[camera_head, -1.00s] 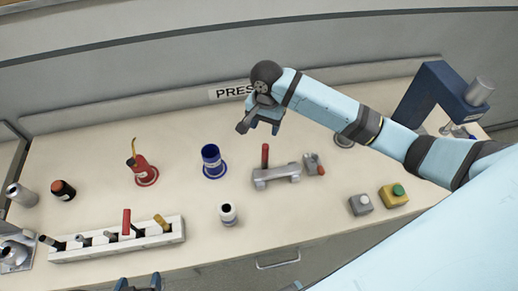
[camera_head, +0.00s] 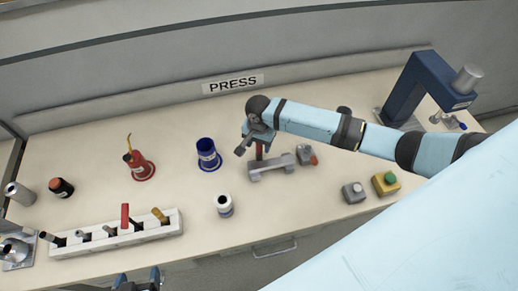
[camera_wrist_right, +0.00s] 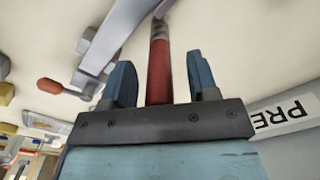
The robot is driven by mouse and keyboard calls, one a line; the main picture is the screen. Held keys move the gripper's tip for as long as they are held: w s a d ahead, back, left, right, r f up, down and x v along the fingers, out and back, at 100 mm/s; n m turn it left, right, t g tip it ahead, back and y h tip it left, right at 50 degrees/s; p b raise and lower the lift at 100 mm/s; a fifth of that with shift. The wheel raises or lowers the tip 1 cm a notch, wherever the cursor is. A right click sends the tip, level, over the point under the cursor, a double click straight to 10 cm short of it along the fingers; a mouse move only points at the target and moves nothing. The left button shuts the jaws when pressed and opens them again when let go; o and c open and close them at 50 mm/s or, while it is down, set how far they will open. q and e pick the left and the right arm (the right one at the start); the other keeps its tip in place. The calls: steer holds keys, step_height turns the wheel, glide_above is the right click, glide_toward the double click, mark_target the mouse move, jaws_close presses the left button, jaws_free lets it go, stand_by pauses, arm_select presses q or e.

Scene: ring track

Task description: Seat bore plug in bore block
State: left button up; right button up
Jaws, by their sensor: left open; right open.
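A red-handled plug (camera_head: 259,154) stands upright at the grey metal block (camera_head: 271,170) in the middle of the bench; I take these as the bore plug and bore block. How deep the plug sits is hidden. My right gripper (camera_head: 254,140) is open over the plug and covers its top in the head view. In the right wrist view the red plug (camera_wrist_right: 159,72) lies between the two open fingers of that gripper (camera_wrist_right: 160,80), with gaps on both sides. My left gripper (camera_head: 140,284) shows only partly at the bottom edge.
A small grey clamp with a red handle (camera_head: 306,155) stands right beside the block. A rack (camera_head: 165,229) of several tools, a blue cup (camera_head: 208,155), a white cylinder (camera_head: 223,205) and a red holder (camera_head: 140,167) stand left. A blue press (camera_head: 410,90) stands at the back right.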

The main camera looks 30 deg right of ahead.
jaws_close()
steer(key=shift+r, duration=0.1)
